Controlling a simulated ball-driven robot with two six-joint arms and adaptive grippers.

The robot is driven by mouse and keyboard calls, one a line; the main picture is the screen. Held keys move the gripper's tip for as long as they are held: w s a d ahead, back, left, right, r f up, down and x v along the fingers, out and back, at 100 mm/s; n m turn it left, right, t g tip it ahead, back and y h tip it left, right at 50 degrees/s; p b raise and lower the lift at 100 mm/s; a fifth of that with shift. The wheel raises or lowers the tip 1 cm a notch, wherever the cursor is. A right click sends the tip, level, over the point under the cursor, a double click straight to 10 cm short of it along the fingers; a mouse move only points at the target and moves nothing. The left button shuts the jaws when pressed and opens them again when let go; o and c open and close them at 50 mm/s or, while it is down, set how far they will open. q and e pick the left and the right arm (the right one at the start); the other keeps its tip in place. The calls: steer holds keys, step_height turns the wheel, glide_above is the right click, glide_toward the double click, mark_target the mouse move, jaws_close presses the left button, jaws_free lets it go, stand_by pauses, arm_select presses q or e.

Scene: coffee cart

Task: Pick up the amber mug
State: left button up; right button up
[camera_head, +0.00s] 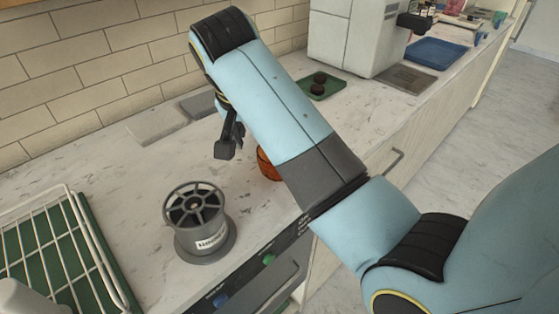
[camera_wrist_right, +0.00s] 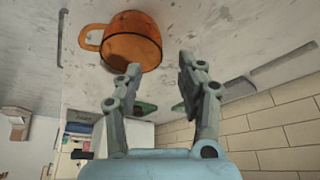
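The amber mug (camera_head: 267,164) stands on the counter in the head view, mostly hidden behind my right arm. In the right wrist view the mug (camera_wrist_right: 136,44) shows nearly whole, with its handle pointing left. My right gripper (camera_wrist_right: 159,65) is open and empty, and the mug lies beyond its fingertips, towards the left finger. That fingertip overlaps the mug's lower edge in the picture; I cannot tell if they touch. In the head view the right gripper (camera_head: 229,142) hangs over the counter, left of the mug. My left gripper is not in view.
A grey spool (camera_head: 190,240) stands on the counter near the front edge. A white wire rack (camera_head: 70,192) is at the left. A small green tray (camera_head: 327,90) with dark round pieces, a coffee machine (camera_head: 345,40) and a blue tray (camera_head: 435,53) are farther back.

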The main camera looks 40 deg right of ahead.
mark_target(260, 154)
steer(key=x, duration=0.8)
steer(key=shift+d+f+p, duration=0.3)
steer(key=shift+p, duration=0.1)
steer(key=shift+c, duration=0.4)
jaws_close()
